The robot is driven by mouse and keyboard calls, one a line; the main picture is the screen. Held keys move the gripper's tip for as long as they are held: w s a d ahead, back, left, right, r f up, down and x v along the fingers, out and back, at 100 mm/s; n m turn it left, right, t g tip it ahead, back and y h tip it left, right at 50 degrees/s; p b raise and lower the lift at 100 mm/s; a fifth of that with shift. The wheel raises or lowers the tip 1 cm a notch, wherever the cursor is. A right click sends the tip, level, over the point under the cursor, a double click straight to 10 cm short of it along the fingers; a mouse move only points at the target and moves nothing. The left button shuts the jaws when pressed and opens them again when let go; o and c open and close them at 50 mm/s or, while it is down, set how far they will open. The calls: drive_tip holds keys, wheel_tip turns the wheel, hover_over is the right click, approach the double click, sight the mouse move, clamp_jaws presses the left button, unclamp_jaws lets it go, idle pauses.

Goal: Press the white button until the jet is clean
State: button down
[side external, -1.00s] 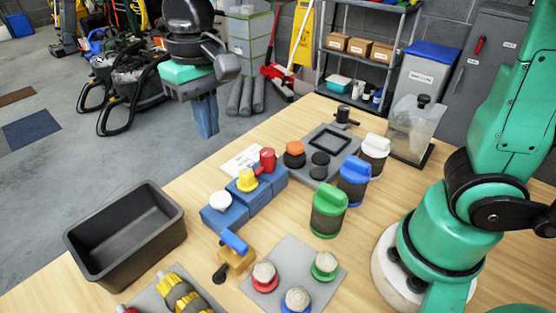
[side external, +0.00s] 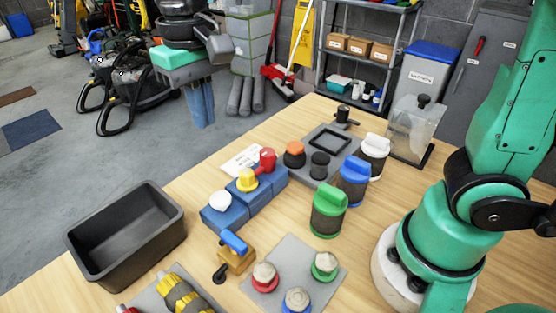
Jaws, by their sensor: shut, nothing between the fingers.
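The white button (side external: 220,199) is a round cap on the nearest of the joined blue boxes (side external: 224,217). A yellow button (side external: 247,180) and a red knob (side external: 267,160) sit on the boxes behind it. My gripper (side external: 202,122) has blue fingers, shut and empty, pointing down. In the picture it is well above the blue boxes and apart from the white button. A brass block with a blue lever (side external: 235,242) and a black spout stands in front of the boxes. I cannot tell which thing is the jet, and no spray shows.
A black open bin (side external: 175,218) stands at the left. Green (side external: 328,208), blue (side external: 354,180) and white-lidded (side external: 374,155) containers stand at the right. A grey plate with several capped pads (side external: 295,255) lies in front. A clear jug (side external: 415,128) stands at the back right.

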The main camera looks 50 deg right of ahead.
sight(221, 198)
wheel_tip(221, 198, down, 14)
drive_tip(key=shift+w+f, duration=0.1)
idle(0.5)
drive_tip(key=shift+f, duration=0.85)
wheel_tip(221, 198, up, 14)
idle(0.6)
idle(0.6)
